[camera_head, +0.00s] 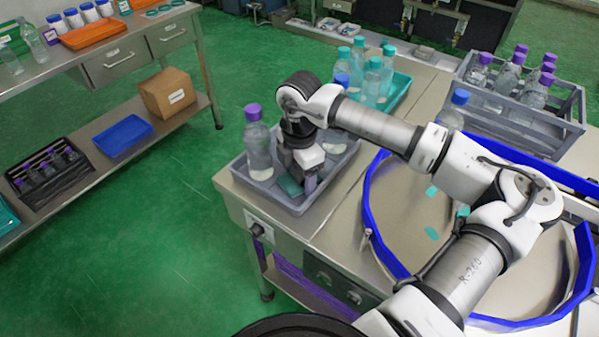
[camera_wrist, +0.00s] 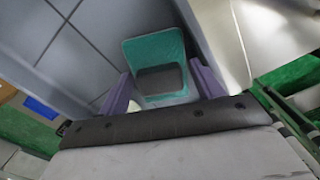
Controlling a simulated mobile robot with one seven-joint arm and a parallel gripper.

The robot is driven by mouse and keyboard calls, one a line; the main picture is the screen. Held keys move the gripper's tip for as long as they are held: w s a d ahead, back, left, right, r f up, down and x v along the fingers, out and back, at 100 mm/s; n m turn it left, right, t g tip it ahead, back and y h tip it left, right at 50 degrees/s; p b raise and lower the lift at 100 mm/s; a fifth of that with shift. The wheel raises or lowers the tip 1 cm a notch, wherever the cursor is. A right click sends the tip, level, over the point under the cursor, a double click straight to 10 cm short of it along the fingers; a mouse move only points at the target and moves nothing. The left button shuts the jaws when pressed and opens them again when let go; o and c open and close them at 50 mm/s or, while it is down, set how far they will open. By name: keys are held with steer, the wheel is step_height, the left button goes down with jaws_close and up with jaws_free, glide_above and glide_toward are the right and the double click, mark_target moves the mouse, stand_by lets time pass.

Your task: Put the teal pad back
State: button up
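My gripper (camera_head: 300,187) reaches down over the near end of a grey tray (camera_head: 238,172) at the bench's left side. A teal pad (camera_head: 289,186) shows at its fingers. In the wrist view the teal pad (camera_wrist: 152,50), with a dark grey middle, lies between the two purple fingertips of my gripper (camera_wrist: 160,70). Its edges come close to both fingers. I cannot tell whether they press on it or whether it touches the tray. Other teal pieces (camera_head: 432,233) lie flat on the bench inside a blue-rimmed ring (camera_head: 370,205).
A clear bottle with a purple cap (camera_head: 257,145) stands in the tray, just left of my gripper. Teal-capped bottles (camera_head: 372,80) stand in a teal tray behind. A grey crate (camera_head: 520,125) holds purple-capped bottles at the back right. Green floor (camera_head: 150,250) lies open at the left.

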steer(key=shift+r, duration=0.15)
step_height(320, 180, up, 12)
steer(key=b, duration=0.1)
steer(key=shift+b, duration=0.4)
stand_by(0.6)
